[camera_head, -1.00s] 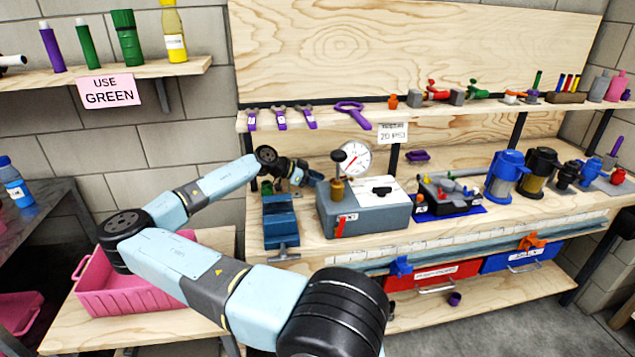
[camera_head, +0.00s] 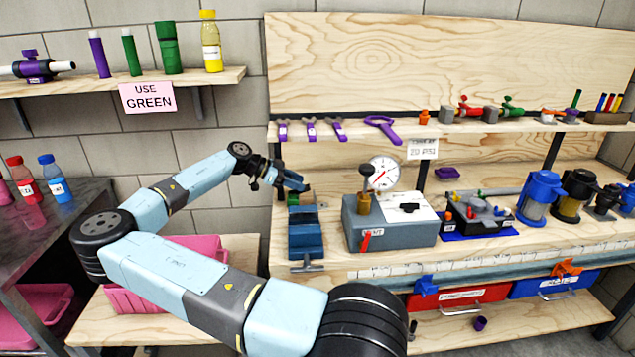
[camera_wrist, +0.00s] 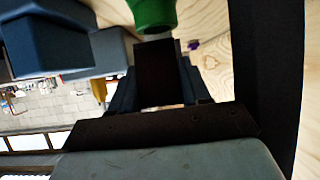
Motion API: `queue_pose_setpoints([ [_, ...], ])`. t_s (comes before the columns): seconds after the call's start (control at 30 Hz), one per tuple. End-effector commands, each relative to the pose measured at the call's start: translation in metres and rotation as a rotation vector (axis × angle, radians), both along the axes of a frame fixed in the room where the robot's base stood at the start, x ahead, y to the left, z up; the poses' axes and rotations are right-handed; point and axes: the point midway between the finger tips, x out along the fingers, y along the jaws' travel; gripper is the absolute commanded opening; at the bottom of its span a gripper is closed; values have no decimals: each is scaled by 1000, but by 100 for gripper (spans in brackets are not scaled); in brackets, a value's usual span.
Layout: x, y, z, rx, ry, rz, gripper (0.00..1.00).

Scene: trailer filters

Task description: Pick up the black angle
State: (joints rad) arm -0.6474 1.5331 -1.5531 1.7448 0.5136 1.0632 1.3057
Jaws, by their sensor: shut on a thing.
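My gripper (camera_head: 272,175) is up in the air behind and above the blue vise (camera_head: 305,240). It is shut on a dark piece (camera_wrist: 155,75) that matches the black angle best, though its shape is hard to make out. In the wrist view the dark piece stands upright in the middle, between blue-black parts. A green cylinder (camera_wrist: 152,14) shows just beyond it. I cannot tell whether they touch. In the head view a bit of green (camera_head: 292,199) shows below the gripper, by the vise.
The grey gauge box (camera_head: 390,232) stands right of the vise. A pink bin (camera_head: 140,299) sits on the low table at left. A stretch of bare wall lies left of the gripper.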

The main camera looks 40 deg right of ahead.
Motion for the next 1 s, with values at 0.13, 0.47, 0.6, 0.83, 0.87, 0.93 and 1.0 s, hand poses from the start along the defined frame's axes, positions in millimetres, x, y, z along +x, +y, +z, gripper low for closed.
queue_pose_setpoints([
  [0.13,10,17,6,60,-37,-1,14],
  [0.47,24,40,16,199,-117,0,14],
  [0.6,27,46,18,235,-137,0,14],
  [0.83,29,50,20,259,-152,0,14],
  [0.87,30,50,20,259,-152,0,14],
  [0.93,30,51,19,261,-151,8,14],
  [1.0,32,55,14,264,-147,30,14],
])
